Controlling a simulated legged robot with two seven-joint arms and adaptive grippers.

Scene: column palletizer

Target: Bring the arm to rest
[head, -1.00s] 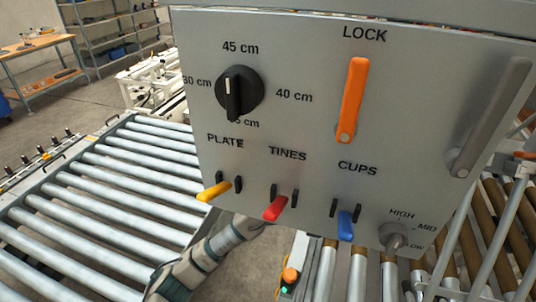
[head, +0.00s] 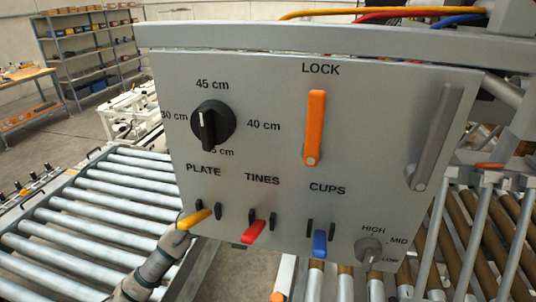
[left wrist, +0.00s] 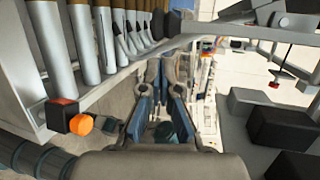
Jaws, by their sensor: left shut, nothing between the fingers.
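My left arm comes in from the lower left of the head view and passes behind the lower left edge of the grey control panel (head: 270,140), by the yellow PLATE lever (head: 195,218). The panel hides its gripper there. In the left wrist view my left gripper (left wrist: 165,105) shows at the middle, shut and empty, with its fingers pointing away from the camera. It appears apart from the roller conveyor (left wrist: 110,50) at upper left. My right gripper is not in view.
The panel carries a black dial (head: 212,125), an orange LOCK handle (head: 315,125), a red TINES lever (head: 253,231) and a blue CUPS lever (head: 320,243). A roller conveyor (head: 95,215) lies at left. An orange button (left wrist: 82,123) stands close on the gripper's left in the wrist view.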

